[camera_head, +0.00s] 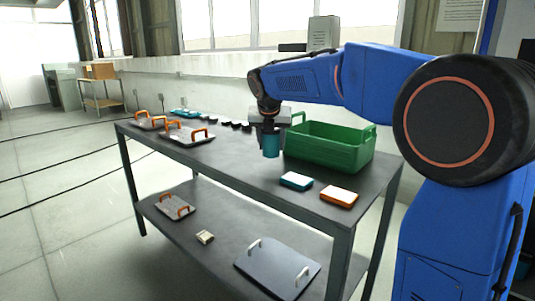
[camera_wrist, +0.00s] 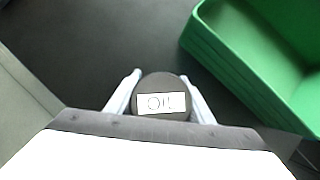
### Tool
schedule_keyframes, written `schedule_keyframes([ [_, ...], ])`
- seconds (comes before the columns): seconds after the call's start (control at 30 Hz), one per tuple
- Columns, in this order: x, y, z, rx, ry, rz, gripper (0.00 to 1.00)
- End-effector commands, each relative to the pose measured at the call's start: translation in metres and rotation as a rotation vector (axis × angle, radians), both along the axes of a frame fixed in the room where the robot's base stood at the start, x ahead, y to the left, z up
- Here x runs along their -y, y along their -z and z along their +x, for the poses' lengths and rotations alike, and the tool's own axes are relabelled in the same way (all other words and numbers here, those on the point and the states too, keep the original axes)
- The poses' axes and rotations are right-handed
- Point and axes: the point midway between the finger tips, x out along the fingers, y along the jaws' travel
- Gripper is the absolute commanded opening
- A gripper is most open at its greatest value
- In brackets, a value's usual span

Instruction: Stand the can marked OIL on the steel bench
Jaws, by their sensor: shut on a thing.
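The can marked OIL (camera_wrist: 162,84) is upright between the two fingers of my gripper (camera_wrist: 161,96) in the wrist view. Its top is dark with a white label. In the head view the teal can (camera_head: 271,146) hangs below my gripper (camera_head: 270,128), which is shut on it. The can is over the dark steel bench (camera_head: 235,160), just left of the green crate. I cannot tell whether its base touches the bench top.
A green crate (camera_head: 330,155) stands close on the right; it also shows in the wrist view (camera_wrist: 225,70). A teal box (camera_head: 296,181) and an orange box (camera_head: 339,196) lie near the front edge. Trays with orange handles (camera_head: 188,134) are at the far left. The bench between is clear.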

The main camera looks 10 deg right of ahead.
Motion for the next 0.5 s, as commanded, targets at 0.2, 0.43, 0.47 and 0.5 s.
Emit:
schedule_keyframes([
  [0.2, 0.0, 0.015, 0.0, -0.001, 0.0, 0.0, 0.19],
  [0.43, 0.0, 0.043, 0.0, -0.001, 0.0, 0.0, 0.19],
  [0.47, 0.0, 0.044, 0.0, -0.001, 0.0, 0.0, 0.19],
  [0.5, 0.0, 0.045, 0.0, 0.0, 0.001, 0.0, 0.19],
])
